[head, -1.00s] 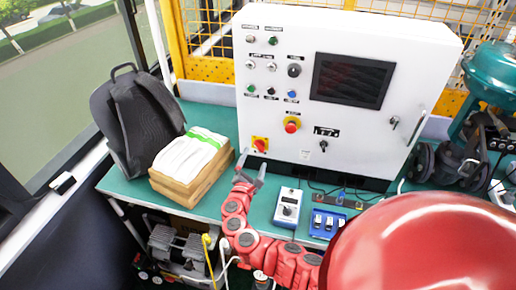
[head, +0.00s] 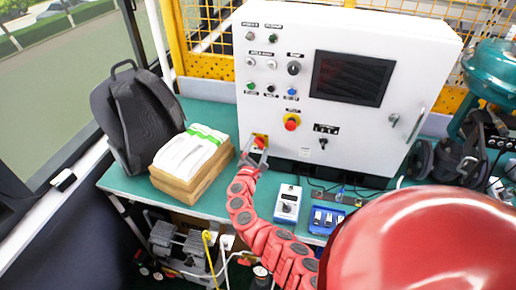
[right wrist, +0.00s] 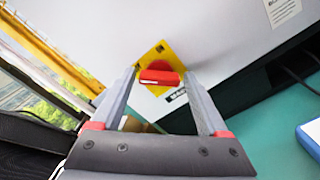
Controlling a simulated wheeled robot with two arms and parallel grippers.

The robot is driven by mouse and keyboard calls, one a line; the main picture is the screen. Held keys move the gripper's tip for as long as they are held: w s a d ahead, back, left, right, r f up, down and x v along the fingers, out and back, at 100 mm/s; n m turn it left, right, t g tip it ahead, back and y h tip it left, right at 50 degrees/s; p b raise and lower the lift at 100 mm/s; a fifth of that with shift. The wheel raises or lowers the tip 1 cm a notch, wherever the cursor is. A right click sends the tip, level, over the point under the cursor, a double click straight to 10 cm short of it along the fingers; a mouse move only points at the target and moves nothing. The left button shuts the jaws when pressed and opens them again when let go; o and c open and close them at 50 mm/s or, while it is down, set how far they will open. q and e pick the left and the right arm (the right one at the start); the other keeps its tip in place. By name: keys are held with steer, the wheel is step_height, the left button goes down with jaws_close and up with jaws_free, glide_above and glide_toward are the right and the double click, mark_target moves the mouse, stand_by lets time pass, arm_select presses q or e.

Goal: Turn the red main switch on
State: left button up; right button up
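The red main switch (head: 260,142) sits on a yellow plate at the lower left of the white cabinet's front. In the right wrist view its red handle (right wrist: 160,77) lies crosswise between the fingertips, with the yellow plate (right wrist: 158,58) behind it. My right gripper (head: 254,156) is open at the switch, one finger on each side of the handle. It also shows in the right wrist view (right wrist: 160,82), with small gaps beside the handle; I cannot tell whether it touches. My left gripper is not in view.
The white cabinet (head: 350,140) carries a red emergency button (head: 292,122), several small knobs and a dark screen (head: 350,78). Boxes of paper (head: 192,160) and a black backpack (head: 138,115) stand left.

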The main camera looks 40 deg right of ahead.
steer(key=c, duration=1)
steer(key=shift+f+m+b, duration=0.25)
steer(key=shift+m+b, duration=0.15)
steer(key=shift+b, duration=0.5)
steer(key=shift+f+m+b, duration=0.15)
steer(key=shift+m+b, duration=4.15)
steer(key=shift+b, duration=2)
steer(key=shift+f+m+b, duration=0.1)
steer(key=shift+m+b, duration=4.2)
steer(key=shift+b, duration=2)
steer(key=o, duration=1.4)
steer(key=shift+c, duration=0.2)
